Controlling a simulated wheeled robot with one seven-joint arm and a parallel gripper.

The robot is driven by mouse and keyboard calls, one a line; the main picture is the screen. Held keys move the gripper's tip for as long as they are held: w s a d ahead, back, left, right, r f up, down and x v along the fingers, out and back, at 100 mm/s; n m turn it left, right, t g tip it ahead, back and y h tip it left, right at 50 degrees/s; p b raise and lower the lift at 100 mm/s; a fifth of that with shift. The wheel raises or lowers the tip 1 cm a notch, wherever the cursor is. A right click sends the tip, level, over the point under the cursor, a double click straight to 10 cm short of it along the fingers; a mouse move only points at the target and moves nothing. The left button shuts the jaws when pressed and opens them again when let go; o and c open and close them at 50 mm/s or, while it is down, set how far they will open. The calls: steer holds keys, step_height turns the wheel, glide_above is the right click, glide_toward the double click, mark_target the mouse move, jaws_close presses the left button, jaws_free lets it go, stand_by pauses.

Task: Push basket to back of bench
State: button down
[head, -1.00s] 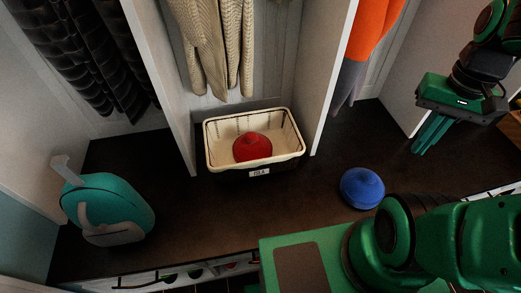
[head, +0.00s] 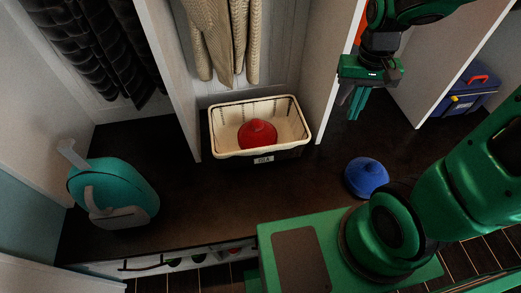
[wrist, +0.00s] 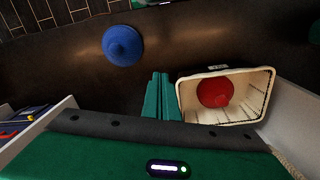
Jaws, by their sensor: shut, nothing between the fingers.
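The basket (head: 222,150) is cream inside with a dark outer side and a small label on its front. It stands on the dark bench (head: 190,205), between two white dividers, with a red hat-like item (head: 258,135) inside. The basket also shows in the wrist view (wrist: 240,118). My gripper (head: 356,104) is shut and empty, above the bench to the right of the basket, by the right divider.
A blue hat-like item (head: 366,177) lies on the bench at the right front. A teal backpack (head: 113,193) stands at the left. A knitted garment (head: 222,40) hangs above the basket. A blue toolbox (head: 465,100) sits in the right cubby. The bench before the basket is clear.

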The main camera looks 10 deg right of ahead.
steer(key=w+a+f+n, duration=0.2)
steer(key=a+f, duration=0.6)
steer(key=a, duration=0.3)
steer(key=w+a+f+n, duration=0.2)
steer(key=a+f, duration=0.5)
steer(key=a, duration=0.4)
steer(key=w+f, duration=0.4)
steer(key=f, duration=0.5)
steer(key=shift+w+f, duration=0.15)
steer(key=shift+f, duration=0.25)
steer(key=w, duration=0.9)
steer(key=shift+w, duration=0.3)
